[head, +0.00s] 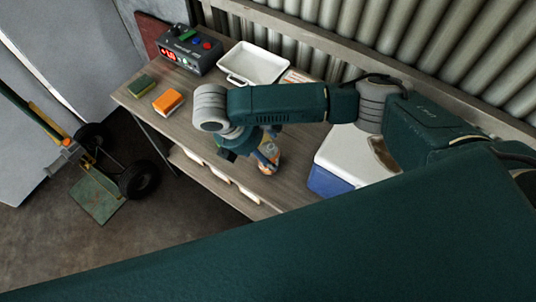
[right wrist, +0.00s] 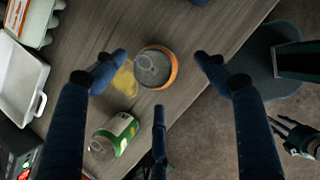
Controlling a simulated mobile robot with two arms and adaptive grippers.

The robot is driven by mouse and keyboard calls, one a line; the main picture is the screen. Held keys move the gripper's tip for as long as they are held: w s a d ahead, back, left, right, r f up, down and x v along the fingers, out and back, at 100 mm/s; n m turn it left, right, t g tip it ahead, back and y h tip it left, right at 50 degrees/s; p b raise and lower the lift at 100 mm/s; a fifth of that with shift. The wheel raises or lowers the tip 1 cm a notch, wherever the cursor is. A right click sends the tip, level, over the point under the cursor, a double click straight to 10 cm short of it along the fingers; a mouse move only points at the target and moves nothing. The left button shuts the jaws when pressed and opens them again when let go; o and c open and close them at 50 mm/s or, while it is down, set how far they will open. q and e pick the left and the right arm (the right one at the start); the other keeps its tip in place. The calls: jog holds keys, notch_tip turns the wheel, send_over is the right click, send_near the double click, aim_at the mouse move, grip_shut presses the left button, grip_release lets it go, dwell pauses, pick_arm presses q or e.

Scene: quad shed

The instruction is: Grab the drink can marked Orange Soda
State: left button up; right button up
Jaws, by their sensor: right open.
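A can with an orange side (right wrist: 156,67) stands upright on the workbench, seen from above in the right wrist view; its marking cannot be read there. My right gripper (right wrist: 159,85) is open above it, with fingers to its left, right and near side and nothing held. In the head view the right gripper (head: 250,148) partly hides an orange and pale item (head: 271,150) near the bench's front edge. A green-labelled container (right wrist: 117,134) lies near the can in the wrist view. My left gripper (right wrist: 298,136) shows small at the right edge there.
A yellow item (right wrist: 126,80) lies close beside the can, behind a finger. A hand truck (head: 97,190) stands left.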

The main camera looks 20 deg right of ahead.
jog(key=shift+d+f, duration=0.2)
jog(key=shift+f, duration=0.1)
jog(key=shift+w+d+f, duration=0.1)
jog(key=shift+w+f, duration=0.1)
jog(key=shift+f, duration=0.15)
jog(key=p+x, duration=0.2)
jog(key=x, duration=0.3)
jog(key=shift+w, duration=0.2)
jog(key=c, duration=1.2)
pick_arm(q)
jog(key=shift+w+a+r, duration=0.1)
jog(key=shift+w+r, duration=0.05)
jog(key=shift+r, duration=0.4)
jog(key=shift+w+r, duration=0.15)
jog(key=shift+r, duration=0.4)
pick_arm(e)
jog(key=shift+c, duration=0.9)
jog(key=shift+r, duration=0.1)
